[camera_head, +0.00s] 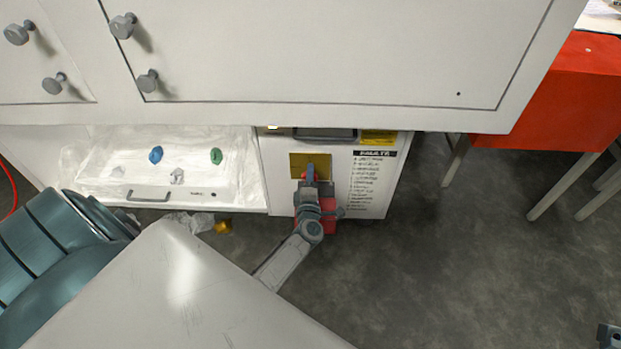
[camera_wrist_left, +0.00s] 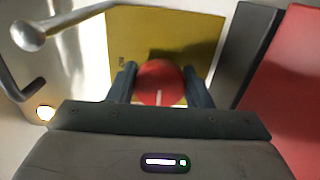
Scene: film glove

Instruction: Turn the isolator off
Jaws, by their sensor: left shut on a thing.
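The isolator is a red round knob on a yellow plate (camera_head: 298,162) on the front of the low white cabinet. In the left wrist view the red knob (camera_wrist_left: 160,82) sits in front of the yellow plate (camera_wrist_left: 190,36), with a white mark at its lower edge. My left gripper (camera_head: 310,172) reaches the knob in the head view. Its two fingers stand on either side of the knob in the left wrist view (camera_wrist_left: 160,84) and are shut on it. The gripper hides part of the knob in the head view.
A white label with lines of text (camera_head: 372,178) is right of the plate. An open lit bay (camera_head: 200,140) with blue and green knobs is at left. A white cabinet with grey knobs (camera_head: 320,50) overhangs above. A red table (camera_head: 570,90) stands at right; grey floor is free between.

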